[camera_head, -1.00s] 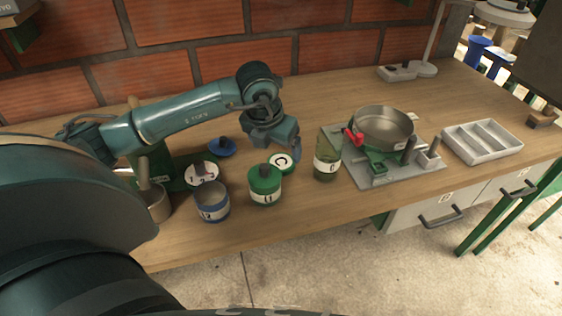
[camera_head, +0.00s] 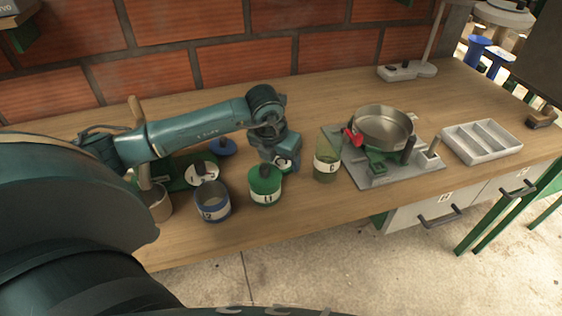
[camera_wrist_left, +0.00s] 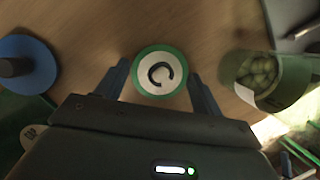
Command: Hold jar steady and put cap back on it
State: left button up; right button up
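A translucent green jar with a white label marked C (camera_head: 327,167) stands open and upright on the bench; in the left wrist view the jar (camera_wrist_left: 285,85) shows green beans inside. A round cap with a green rim and a white top marked C (camera_wrist_left: 160,73) lies on the wood left of the jar. My left gripper (camera_head: 284,162) is low over this cap and hides most of it in the head view. In the left wrist view its fingers are apart, one on each side of the cap, with nothing gripped. My right gripper is not in view.
A green lidded jar (camera_head: 265,190) and an open blue jar (camera_head: 212,206) stand in front of my left arm. A blue cap (camera_head: 222,147) lies behind. A metal pan (camera_head: 383,122) on a grey plate and a divided tray (camera_head: 482,142) are to the right.

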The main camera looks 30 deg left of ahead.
aim_at(280, 163)
pick_arm(q)
jog(key=c, duration=0.6)
notch_tip(280, 163, up, 10)
jog(key=shift+r, duration=0.1)
dwell(0.4)
